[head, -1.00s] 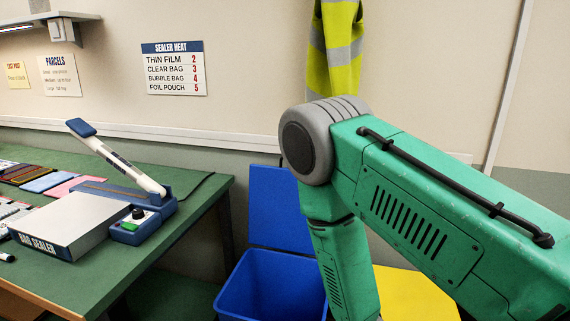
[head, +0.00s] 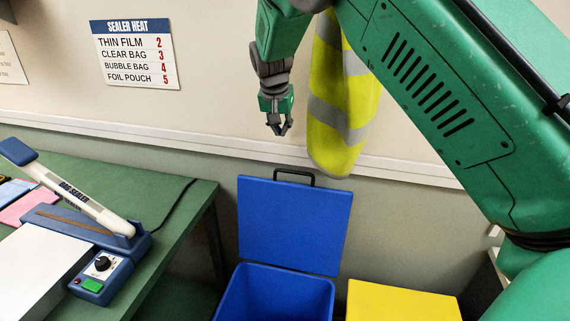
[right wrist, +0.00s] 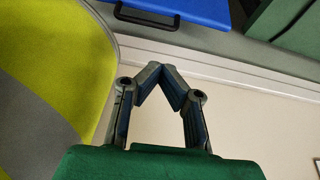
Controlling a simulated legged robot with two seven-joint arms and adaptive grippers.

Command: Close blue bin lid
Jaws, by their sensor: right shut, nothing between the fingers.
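The blue bin (head: 275,290) stands on the floor beside the green table. Its blue lid (head: 292,225) is open, standing upright at the back near the wall, with a dark handle (head: 294,173) on its top edge. My right gripper (head: 279,130) is shut and empty, pointing down, above and a little left of the handle and apart from it. In the right wrist view the gripper (right wrist: 170,80) has its fingertips together, and the blue lid (right wrist: 190,10) and handle (right wrist: 145,18) show beyond them. My left gripper is not in view.
A yellow bin lid (head: 400,301) lies to the right of the blue bin. A yellow-grey hi-vis vest (head: 345,110) hangs on the wall close beside my right gripper. The green table (head: 165,190) with the bag sealer (head: 100,240) is at left.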

